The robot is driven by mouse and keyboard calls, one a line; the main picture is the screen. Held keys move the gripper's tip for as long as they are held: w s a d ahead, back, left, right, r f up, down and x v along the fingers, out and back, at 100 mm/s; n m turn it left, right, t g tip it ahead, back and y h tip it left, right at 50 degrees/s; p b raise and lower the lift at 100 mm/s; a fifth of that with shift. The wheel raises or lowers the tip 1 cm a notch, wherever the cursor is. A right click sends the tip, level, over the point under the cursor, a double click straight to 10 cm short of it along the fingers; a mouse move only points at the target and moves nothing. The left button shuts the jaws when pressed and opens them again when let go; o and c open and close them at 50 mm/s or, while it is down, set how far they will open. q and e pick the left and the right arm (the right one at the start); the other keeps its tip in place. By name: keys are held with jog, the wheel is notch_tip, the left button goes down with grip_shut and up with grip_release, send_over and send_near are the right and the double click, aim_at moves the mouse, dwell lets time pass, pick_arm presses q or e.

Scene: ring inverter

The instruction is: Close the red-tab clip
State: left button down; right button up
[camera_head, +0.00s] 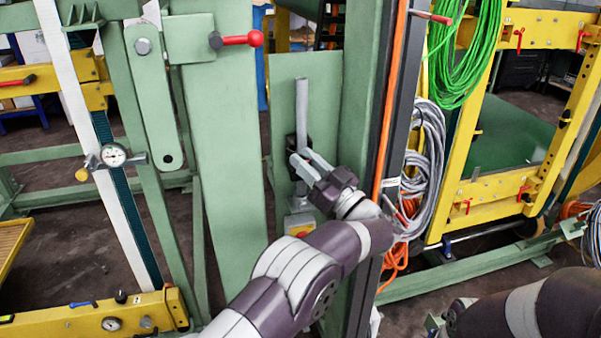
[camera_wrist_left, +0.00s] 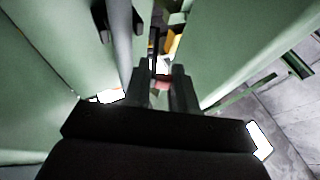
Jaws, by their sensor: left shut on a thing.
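The clip (camera_head: 301,105) is a grey upright bar on a green plate between green posts. Its lower part is partly hidden by my left gripper (camera_head: 298,160), which reaches it from the lower right. In the left wrist view the two fingers of this gripper (camera_wrist_left: 162,82) are close together, with a small reddish piece between them, which looks like the red tab (camera_wrist_left: 161,83). The left gripper is shut on it. In the head view the tab is hidden behind the gripper.
A red-knobbed lever (camera_head: 235,39) juts from the green frame at the upper left. A green post (camera_head: 365,100) with an orange strip stands right beside my left wrist. Grey cables (camera_head: 428,160) and green cables (camera_head: 470,50) hang farther right. A small yellow-topped box (camera_head: 299,226) sits below the clip.

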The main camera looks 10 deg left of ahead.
pick_arm(q)
jog(key=shift+w+d+r+n+g+y, duration=0.15)
jog(key=shift+n+g+y, duration=0.25)
jog(key=shift+g+y, duration=0.15)
jog(key=c, duration=1.1)
grip_release()
jog(key=s+d+b, duration=0.1)
jog(key=s+d, duration=0.1)
jog(key=d, duration=0.1)
jog(key=s+d+b, duration=0.2)
jog(key=d, duration=0.2)
jog(key=s+d+b, duration=0.2)
jog(key=s+d, duration=0.1)
jog(key=d, duration=0.1)
jog(key=shift+f, duration=0.25)
